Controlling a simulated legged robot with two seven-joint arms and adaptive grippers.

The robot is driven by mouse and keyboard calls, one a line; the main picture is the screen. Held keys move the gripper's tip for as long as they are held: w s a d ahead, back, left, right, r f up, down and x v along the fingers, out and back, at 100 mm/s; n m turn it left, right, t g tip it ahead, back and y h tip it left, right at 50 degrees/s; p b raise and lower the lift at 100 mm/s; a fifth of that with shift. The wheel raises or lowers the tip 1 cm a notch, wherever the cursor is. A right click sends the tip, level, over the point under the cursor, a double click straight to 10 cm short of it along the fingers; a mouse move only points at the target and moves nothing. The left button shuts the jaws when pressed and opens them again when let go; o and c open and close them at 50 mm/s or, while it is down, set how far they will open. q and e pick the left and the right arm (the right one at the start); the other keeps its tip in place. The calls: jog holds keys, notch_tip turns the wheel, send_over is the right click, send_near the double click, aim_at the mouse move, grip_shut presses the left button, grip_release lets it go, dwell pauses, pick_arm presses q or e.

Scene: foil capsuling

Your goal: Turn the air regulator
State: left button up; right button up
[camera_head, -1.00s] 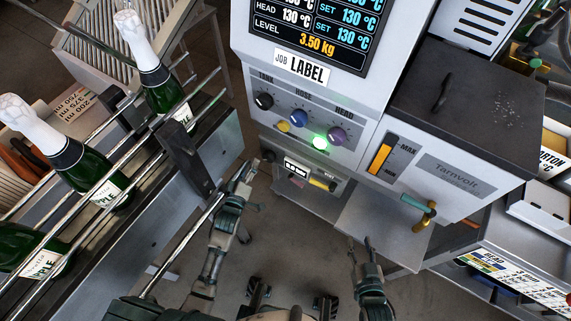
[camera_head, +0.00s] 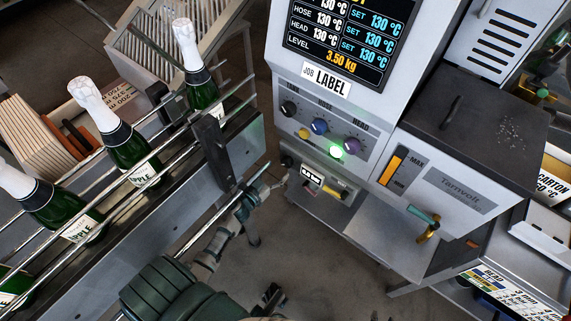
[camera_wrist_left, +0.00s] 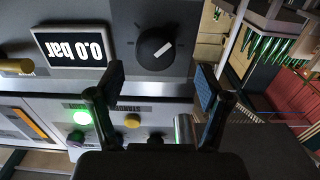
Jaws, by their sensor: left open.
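The air regulator's black round knob (camera_wrist_left: 156,48) with a white mark is on a grey panel, beside a display (camera_wrist_left: 68,46) that reads 0.0 bar upside down. In the head view the display (camera_head: 311,175) is low on the labelling machine's front, with the small dark knob (camera_head: 287,160) to its left. My left gripper (camera_head: 272,183) is just below and left of that knob. In the left wrist view its two fingers (camera_wrist_left: 160,86) are apart and empty. The knob lies ahead between and beyond the fingertips, with no visible contact. My right gripper is out of view.
Dark, blue and purple knobs (camera_head: 319,126) and a lit green button (camera_head: 336,152) are above the regulator. A conveyor with rails (camera_head: 150,215) and green bottles (camera_head: 128,150) runs at left. A teal-handled valve (camera_head: 428,222) sticks out at right.

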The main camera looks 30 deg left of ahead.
aim_at(285, 164)
pick_arm(q)
jog(key=w, duration=0.2)
jog(key=w+d, duration=0.1)
jog(key=w, duration=0.1)
jog(key=shift+b, duration=0.3)
jog(key=shift+w+d+r, duration=0.1)
jog(key=shift+w+d, duration=0.05)
jog(key=shift+w, duration=0.1)
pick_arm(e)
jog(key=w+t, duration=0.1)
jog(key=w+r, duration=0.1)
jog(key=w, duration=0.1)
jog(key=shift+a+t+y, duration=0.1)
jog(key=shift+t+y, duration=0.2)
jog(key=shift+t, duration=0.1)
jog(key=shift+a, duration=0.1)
pick_arm(q)
jog(key=shift+a, duration=0.35)
jog(key=c, duration=1.1)
jog(key=shift+d, duration=0.15)
jog(key=shift+c, duration=0.3)
